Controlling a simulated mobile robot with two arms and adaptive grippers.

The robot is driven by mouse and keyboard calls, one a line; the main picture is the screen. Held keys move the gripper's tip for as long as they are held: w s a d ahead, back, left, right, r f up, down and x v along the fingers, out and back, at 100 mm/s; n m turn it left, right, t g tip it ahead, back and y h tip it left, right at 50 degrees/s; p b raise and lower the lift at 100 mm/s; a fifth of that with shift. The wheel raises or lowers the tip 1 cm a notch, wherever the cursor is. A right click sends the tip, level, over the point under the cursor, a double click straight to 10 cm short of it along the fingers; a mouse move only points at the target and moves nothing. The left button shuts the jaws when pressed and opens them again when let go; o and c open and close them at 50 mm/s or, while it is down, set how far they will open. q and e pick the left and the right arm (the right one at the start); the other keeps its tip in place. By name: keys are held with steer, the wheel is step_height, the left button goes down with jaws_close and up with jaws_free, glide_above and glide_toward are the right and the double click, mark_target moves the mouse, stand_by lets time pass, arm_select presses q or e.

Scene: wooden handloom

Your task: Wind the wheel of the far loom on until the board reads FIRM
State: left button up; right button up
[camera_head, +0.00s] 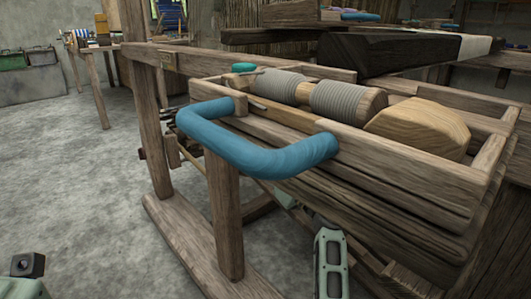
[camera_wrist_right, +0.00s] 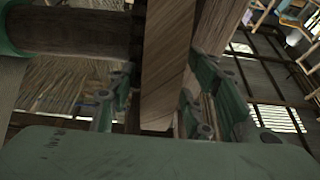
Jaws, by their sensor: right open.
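The far loom is perhaps the wooden frame with blue and yellow cloth (camera_head: 85,38) at the back left in the head view. I cannot make out its wheel or any board reading FIRM. My right gripper (camera_wrist_right: 160,78) is open in the right wrist view, its green fingers either side of a wooden beam (camera_wrist_right: 166,50). I cannot tell whether they touch it. In the head view a green part of mine shows low in the middle, below the near loom. A piece of my left arm shows at the bottom left corner; its fingers are out of frame.
A wooden tray (camera_head: 400,165) on the near loom holds grey-wound spools (camera_head: 345,100) and a wood block (camera_head: 420,125). A thick blue handle (camera_head: 250,148) juts from its front. Posts and a floor beam (camera_head: 190,240) stand below. The concrete floor (camera_head: 80,165) at left is clear.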

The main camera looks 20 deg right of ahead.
jaws_close()
stand_by(0.4)
